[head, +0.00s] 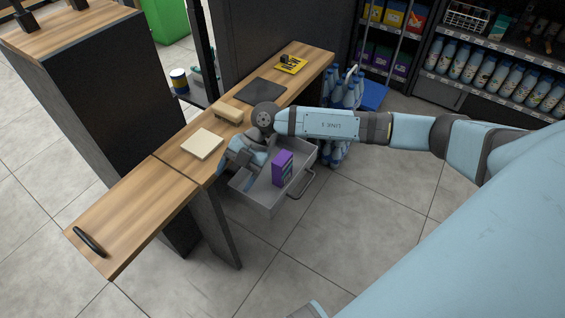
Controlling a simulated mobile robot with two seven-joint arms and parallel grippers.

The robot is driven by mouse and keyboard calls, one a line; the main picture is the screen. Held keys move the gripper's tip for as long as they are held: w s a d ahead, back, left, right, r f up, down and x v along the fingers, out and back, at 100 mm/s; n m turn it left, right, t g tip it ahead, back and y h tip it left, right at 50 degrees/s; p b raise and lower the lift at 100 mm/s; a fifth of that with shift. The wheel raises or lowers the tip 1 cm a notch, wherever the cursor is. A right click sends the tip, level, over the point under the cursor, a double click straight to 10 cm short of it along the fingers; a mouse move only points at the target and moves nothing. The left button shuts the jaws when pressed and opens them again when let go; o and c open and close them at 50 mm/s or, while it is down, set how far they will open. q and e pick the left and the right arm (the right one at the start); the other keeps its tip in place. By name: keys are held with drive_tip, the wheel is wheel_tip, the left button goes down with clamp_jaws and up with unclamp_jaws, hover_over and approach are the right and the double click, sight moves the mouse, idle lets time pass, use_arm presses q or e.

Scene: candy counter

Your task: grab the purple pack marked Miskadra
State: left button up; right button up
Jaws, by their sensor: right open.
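The purple pack (283,167) stands upright in an open grey drawer-like bin (262,197) beside the wooden counter. Its print is too small to read. My right gripper (247,166) points down over the left part of the bin, to the left of the pack and apart from it. It is open, and the pack is not between its fingers. My right arm comes in from the right, above the bin. My left gripper does not show.
The wooden counter (130,215) runs behind the bin and holds a cream block (202,144), a wooden roller-like piece (229,113) and a dark mat (266,91). Bottles (344,96) stand behind my right arm. The floor in front is clear.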

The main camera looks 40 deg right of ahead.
drive_tip(key=w+d+f+m+h+b, duration=0.2)
drive_tip(key=w+d+h, duration=0.3)
drive_tip(key=d, duration=0.6)
drive_tip(key=m+t+h+b, duration=0.1)
drive_tip(key=h+b, duration=0.1)
drive_tip(key=h, duration=0.2)
hover_over(282, 157)
drive_tip(key=f, duration=0.6)
drive_tip(key=shift+w+f+b, duration=0.2)
drive_tip(key=shift+f+b, duration=0.05)
drive_tip(key=shift+b, duration=0.1)
drive_tip(key=shift+s+f, duration=0.1)
drive_tip(key=shift+f, duration=0.6)
wheel_tip(282, 157, down, 5)
drive_tip(key=shift+s+r+b, duration=0.1)
drive_tip(key=shift+s+b, duration=0.05)
drive_tip(key=shift+b, duration=0.55)
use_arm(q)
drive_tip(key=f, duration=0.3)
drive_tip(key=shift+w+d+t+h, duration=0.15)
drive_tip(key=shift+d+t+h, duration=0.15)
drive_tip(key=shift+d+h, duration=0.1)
use_arm(e)
drive_tip(key=shift+r, duration=0.1)
drive_tip(key=c, duration=1.1)
